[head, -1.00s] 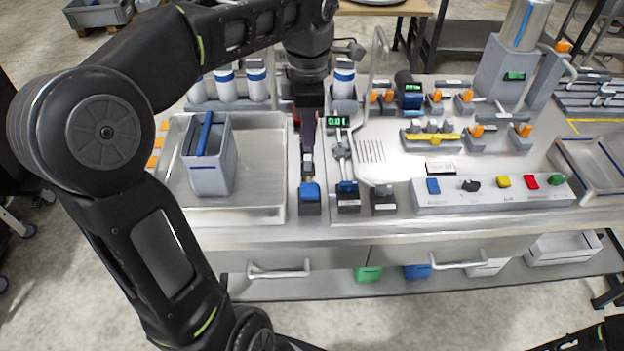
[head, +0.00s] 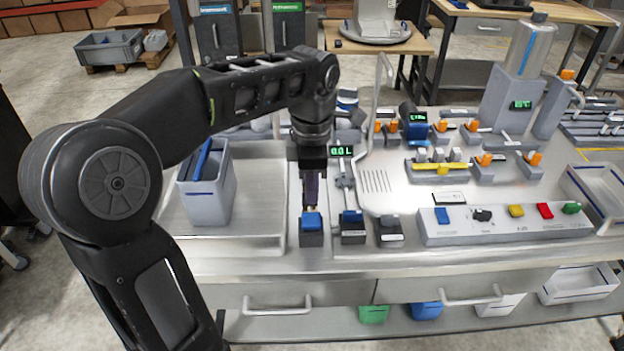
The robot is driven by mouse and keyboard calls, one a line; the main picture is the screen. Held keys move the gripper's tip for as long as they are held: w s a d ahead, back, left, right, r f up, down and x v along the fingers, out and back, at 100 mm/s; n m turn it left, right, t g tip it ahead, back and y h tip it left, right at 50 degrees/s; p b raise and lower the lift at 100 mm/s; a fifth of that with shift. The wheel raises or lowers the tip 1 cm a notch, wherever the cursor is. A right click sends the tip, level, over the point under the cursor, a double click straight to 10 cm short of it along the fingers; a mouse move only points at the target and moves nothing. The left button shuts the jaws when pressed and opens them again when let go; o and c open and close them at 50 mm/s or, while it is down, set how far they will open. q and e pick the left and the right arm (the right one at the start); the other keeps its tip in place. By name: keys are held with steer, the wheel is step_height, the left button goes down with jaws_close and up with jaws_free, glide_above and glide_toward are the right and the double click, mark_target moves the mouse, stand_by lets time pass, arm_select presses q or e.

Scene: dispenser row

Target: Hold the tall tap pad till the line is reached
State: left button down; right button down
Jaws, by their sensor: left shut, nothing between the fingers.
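A blue-topped pad (head: 312,222) stands at the front of the bench. My left gripper (head: 312,207) is shut and empty, pointing down at this pad's back edge; I cannot tell whether it touches. A second blue-topped pad (head: 352,219) and a dark pad (head: 389,230) stand to its right. A tall curved tap (head: 378,90) rises behind them. A green display (head: 341,151) appears to read 0.0 L. A grey container (head: 207,185) with a blue strip stands in the tray on the left. My right gripper is out of view.
A metal tray (head: 262,205) lies left of the pads. A control box (head: 500,226) with coloured buttons is at the right front. Orange-handled valves (head: 484,160) and a steel cylinder unit (head: 528,50) stand behind it. Bare steel shows along the front edge.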

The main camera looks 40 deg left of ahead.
mark_target(312, 219)
arm_select(q)
step_height(312, 219, down, 6)
steer(key=shift+r+p, duration=0.2)
steer(key=shift+p, duration=0.25)
